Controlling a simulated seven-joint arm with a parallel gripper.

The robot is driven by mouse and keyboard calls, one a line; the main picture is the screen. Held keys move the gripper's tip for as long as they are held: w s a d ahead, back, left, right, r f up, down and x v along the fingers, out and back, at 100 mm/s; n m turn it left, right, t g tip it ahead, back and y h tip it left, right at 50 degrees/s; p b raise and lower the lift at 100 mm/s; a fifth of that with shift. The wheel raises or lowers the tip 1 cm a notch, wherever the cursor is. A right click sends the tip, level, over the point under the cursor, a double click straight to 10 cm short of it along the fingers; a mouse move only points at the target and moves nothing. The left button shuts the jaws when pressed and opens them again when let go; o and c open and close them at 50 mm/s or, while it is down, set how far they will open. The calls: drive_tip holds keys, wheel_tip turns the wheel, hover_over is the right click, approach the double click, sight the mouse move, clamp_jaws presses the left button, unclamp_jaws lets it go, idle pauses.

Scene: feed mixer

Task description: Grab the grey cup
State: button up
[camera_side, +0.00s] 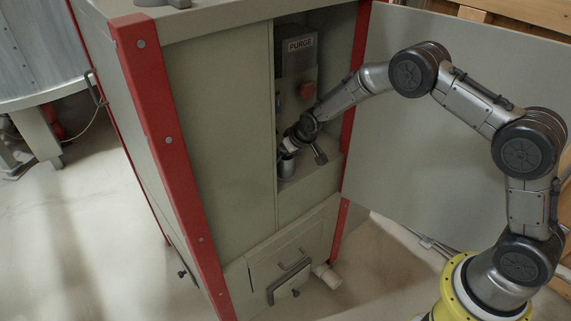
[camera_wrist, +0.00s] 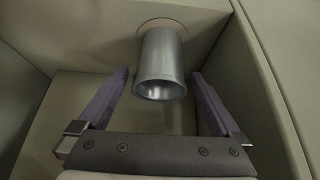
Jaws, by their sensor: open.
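In the wrist view my gripper (camera_wrist: 162,82) is open, with one purple finger on each side of the cup. A gap shows between the cup and each finger.
The bay is narrow, with a side wall (camera_wrist: 275,80) near the right finger. A PURGE label (camera_side: 300,45) and a red button (camera_side: 306,91) are on its back panel. The cabinet door (camera_side: 455,110) stands open behind my arm. Red posts (camera_side: 170,150) frame the cabinet.

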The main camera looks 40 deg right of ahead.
drive_tip(key=c, duration=1.3)
drive_tip(key=shift+r, duration=0.1)
drive_tip(key=shift+c, duration=0.2)
